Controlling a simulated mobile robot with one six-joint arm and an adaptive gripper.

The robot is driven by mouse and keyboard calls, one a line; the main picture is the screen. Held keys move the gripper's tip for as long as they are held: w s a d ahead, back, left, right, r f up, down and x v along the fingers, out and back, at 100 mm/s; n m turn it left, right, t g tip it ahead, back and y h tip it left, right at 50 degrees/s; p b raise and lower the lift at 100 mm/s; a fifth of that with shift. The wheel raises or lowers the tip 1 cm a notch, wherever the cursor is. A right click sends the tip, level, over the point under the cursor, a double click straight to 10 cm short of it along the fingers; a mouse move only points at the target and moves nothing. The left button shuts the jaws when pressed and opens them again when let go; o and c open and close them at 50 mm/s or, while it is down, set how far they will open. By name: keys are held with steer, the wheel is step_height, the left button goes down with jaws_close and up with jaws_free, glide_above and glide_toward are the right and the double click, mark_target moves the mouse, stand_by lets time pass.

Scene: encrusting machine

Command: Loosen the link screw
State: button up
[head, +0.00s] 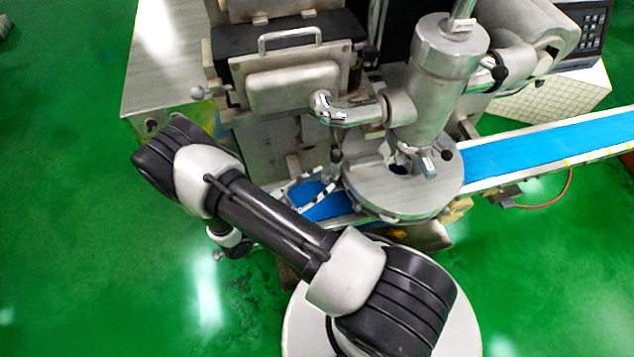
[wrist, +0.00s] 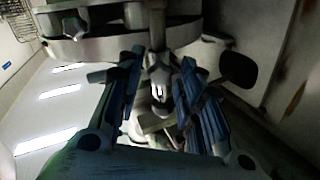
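In the wrist view my gripper (wrist: 161,62) shows two blue-padded fingers standing apart. Between and beyond them is a metal rod (wrist: 157,30) with a small fitting (wrist: 160,75) at its lower end. This may be the link screw, but I cannot tell for sure. I see no clear contact between the pads and the metal. In the head view my gripper (head: 312,190) is partly seen low beside the round steel plate, near a thin vertical rod (head: 336,150) below the bent pipe (head: 335,110). The screw itself is too small to make out there.
The encrusting machine's steel cylinder (head: 437,75) and round plate (head: 405,195) stand close on the right. A blue conveyor belt (head: 550,148) runs beneath. A dark oval knob (wrist: 238,68) is right of my fingers. Open green floor (head: 80,250) lies on the left.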

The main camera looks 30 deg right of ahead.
steer(key=shift+o, duration=0.4)
steer(key=shift+a, duration=0.1)
steer(key=s+a, duration=0.1)
steer(key=a, duration=1)
steer(key=shift+s+a, duration=0.25)
steer(key=shift+a, duration=0.1)
